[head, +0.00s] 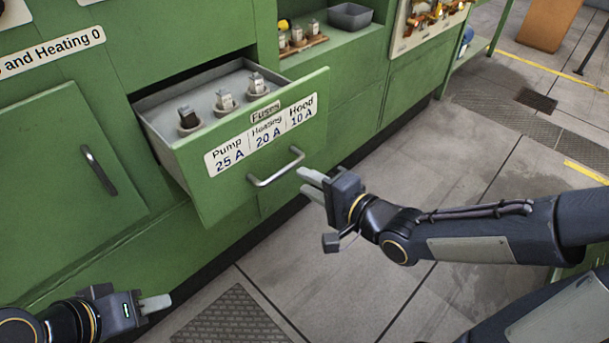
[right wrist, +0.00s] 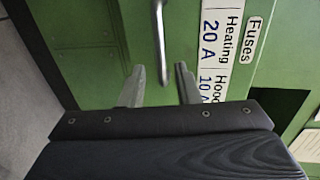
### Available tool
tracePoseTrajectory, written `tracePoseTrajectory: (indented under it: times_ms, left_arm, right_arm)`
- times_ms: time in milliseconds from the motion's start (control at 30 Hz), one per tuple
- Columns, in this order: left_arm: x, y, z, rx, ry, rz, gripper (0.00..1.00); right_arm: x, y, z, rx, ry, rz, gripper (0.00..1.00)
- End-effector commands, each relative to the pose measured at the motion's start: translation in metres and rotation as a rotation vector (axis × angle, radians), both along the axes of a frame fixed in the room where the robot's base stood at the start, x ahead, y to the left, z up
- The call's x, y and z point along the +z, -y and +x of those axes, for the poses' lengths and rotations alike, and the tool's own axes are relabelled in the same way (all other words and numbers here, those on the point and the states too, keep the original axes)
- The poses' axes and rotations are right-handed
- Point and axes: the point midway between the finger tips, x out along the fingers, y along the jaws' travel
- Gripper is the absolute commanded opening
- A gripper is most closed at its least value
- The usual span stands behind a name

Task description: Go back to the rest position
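My right gripper (head: 312,184) is just in front of the metal handle (head: 277,168) of the open fuse drawer (head: 250,150). In the right wrist view its two fingers (right wrist: 160,85) are apart with nothing between them, and the handle (right wrist: 160,40) is beyond the fingertips, apparently clear of them. The drawer is pulled out and holds three fuses in round sockets: a dark-topped one (head: 187,117) and two lighter ones (head: 225,99) (head: 256,83). My left gripper (head: 157,304) is low at the left, away from the drawer; whether its fingers are apart is unclear.
A green cabinet door (head: 60,190) with a handle is at the left. A shelf recess above holds several spare fuses on a wooden holder (head: 303,46) and a grey bin (head: 350,16). Grey floor (head: 340,260) is open at the front and right.

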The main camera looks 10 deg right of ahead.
Motion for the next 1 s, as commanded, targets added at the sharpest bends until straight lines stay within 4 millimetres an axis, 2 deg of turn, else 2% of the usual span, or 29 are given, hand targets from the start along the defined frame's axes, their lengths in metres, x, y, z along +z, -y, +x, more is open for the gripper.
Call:
tracePoseTrajectory:
  times_ms: [433, 533, 600, 667, 700, 800, 900, 1000]
  left_arm:
    - [-0.001, 0.0, 0.0, 0.0, 0.0, 0.0, 0.36]
    - [0.0, 0.0, 0.0, 0.0, 0.0, 0.0, 0.36]
    - [0.0, 0.0, 0.0, 0.0, 0.0, 0.0, 0.36]
    - [-0.001, 0.0, 0.0, 0.0, 0.0, 0.0, 0.36]
    - [-0.001, 0.0, 0.0, 0.0, 0.0, 0.0, 0.36]
    - [-0.001, 0.0, 0.0, 0.0, 0.0, 0.0, 0.36]
    - [-0.001, 0.0, 0.0, 0.0, 0.0, 0.0, 0.36]
    - [-0.001, 0.0, 0.0, 0.0, 0.0, 0.0, 0.36]
  right_arm:
    - [-0.001, 0.004, 0.001, -0.009, 0.002, -0.031, 0.29]
    - [-0.006, 0.021, -0.001, -0.045, 0.003, -0.174, 0.29]
    - [-0.011, 0.045, -0.006, -0.078, -0.008, -0.347, 0.29]
    - [-0.015, 0.07, -0.016, -0.099, -0.036, -0.515, 0.29]
    - [-0.017, 0.086, -0.027, -0.101, -0.064, -0.62, 0.29]
    - [-0.021, 0.116, -0.059, -0.055, -0.141, -0.814, 0.29]
    - [-0.024, 0.129, -0.091, 0.032, -0.197, -0.915, 0.29]
    - [-0.025, 0.133, -0.12, 0.134, -0.224, -0.965, 0.29]
